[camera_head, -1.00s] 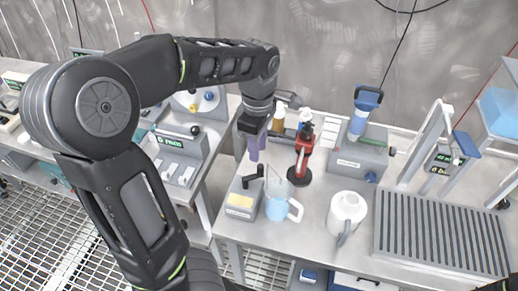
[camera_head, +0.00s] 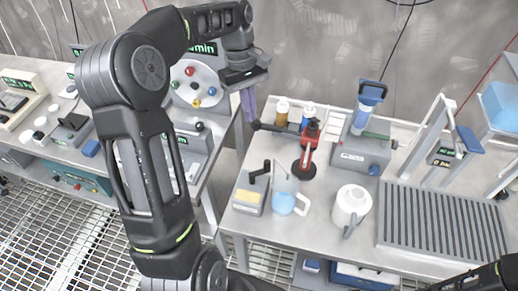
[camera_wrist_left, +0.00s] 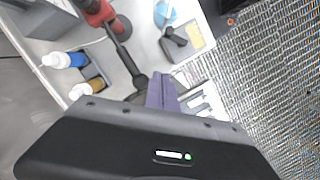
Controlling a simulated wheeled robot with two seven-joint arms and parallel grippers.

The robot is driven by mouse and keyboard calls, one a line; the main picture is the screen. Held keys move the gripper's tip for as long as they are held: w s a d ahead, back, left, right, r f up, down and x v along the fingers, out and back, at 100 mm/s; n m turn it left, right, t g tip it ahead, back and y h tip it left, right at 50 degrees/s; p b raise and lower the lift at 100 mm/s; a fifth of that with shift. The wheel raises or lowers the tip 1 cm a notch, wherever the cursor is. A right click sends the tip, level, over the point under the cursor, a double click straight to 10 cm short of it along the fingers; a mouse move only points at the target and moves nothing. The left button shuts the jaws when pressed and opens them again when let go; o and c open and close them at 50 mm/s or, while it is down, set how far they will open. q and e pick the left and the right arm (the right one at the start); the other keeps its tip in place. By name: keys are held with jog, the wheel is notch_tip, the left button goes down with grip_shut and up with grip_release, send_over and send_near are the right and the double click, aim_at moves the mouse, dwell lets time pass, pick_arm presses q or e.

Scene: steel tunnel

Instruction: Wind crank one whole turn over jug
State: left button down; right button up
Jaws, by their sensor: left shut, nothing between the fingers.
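A clear jug (camera_head: 285,197) with blue liquid stands on the right bench; a thin rod rises from it. Beside it is a grey box (camera_head: 247,198) with a yellow label and a small black crank-shaped handle (camera_head: 260,177). Behind stands a red device (camera_head: 309,142) on a round black base, with a black lever (camera_head: 275,128) reaching left. I cannot tell which is the task's crank. My left gripper (camera_head: 249,108) is shut and empty, its purple fingers close to the lever's end. The wrist view shows these fingers (camera_wrist_left: 160,92) beside the lever (camera_wrist_left: 125,55); contact is unclear.
A white jug (camera_head: 350,207) and a ribbed grey tray (camera_head: 440,222) stand to the right. Two capped bottles (camera_wrist_left: 75,60) stand behind the lever. A panel with coloured knobs (camera_head: 203,75) is on the left bench. Grating floor lies between the benches.

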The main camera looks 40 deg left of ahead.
pick_arm(q)
jog(key=shift+m, duration=0.3)
jog(key=shift+f, duration=0.1)
jog(key=b, duration=0.5)
send_near(260, 172)
jog(key=w+a+f, duration=0.3)
jog(key=w+f, duration=0.1)
jog(key=f, duration=0.1)
jog(key=d, duration=0.1)
jog(key=s+d, duration=0.1)
jog(key=d, duration=0.1)
jog(key=shift+s+d+p, duration=0.3)
jog(key=shift+s, duration=0.1)
jog(key=shift+d, duration=0.1)
